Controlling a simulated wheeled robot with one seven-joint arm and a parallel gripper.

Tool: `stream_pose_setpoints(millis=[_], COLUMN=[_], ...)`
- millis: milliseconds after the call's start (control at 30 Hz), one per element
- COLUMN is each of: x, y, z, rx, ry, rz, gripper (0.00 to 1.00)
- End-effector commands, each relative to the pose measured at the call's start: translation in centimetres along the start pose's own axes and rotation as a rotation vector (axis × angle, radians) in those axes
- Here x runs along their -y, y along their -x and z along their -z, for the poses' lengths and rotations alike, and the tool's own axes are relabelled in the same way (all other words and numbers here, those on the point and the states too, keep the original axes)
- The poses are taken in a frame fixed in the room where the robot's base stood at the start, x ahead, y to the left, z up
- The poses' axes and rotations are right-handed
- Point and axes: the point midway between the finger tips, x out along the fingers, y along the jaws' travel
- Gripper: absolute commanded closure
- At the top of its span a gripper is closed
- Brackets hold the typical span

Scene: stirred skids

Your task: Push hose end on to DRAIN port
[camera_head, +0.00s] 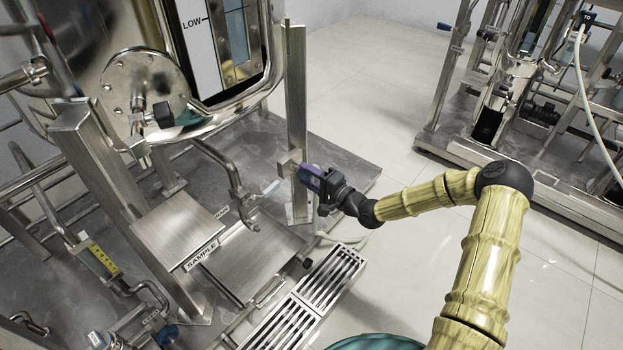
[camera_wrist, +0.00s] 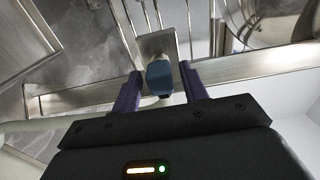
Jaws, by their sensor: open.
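My gripper (camera_head: 311,180) is beside an upright steel post, at a small bracket on it. In the wrist view my gripper (camera_wrist: 161,73) is open, with its purple fingers on either side of a blue hose end (camera_wrist: 159,79). The hose end lies in front of a steel plate (camera_wrist: 157,45); I cannot tell whether it touches the plate or a finger. A pale hose (camera_wrist: 30,125) runs in from the left behind the gripper. A bent pipe with a downward outlet (camera_head: 238,190) is left of the gripper in the head view.
The steel post (camera_head: 297,100) stands close beside the gripper. A SAMPLE label (camera_head: 201,256) is on a steel box edge. A slotted floor grate (camera_head: 318,287) lies below. A steel tank (camera_head: 130,40) is upper left. Another skid (camera_head: 530,110) stands right, across open floor.

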Motion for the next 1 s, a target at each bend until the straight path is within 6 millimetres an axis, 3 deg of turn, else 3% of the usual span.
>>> stream_pose_setpoints(millis=[100,333,1000], x=[0.0,0.0,0.0], y=[0.0,0.0,1.2], z=[0.0,0.0,0.0], rx=[0.0,0.0,-0.001], ry=[0.0,0.0,-0.001], rz=[0.0,0.0,0.0], gripper=[0.56,1.0,1.0])
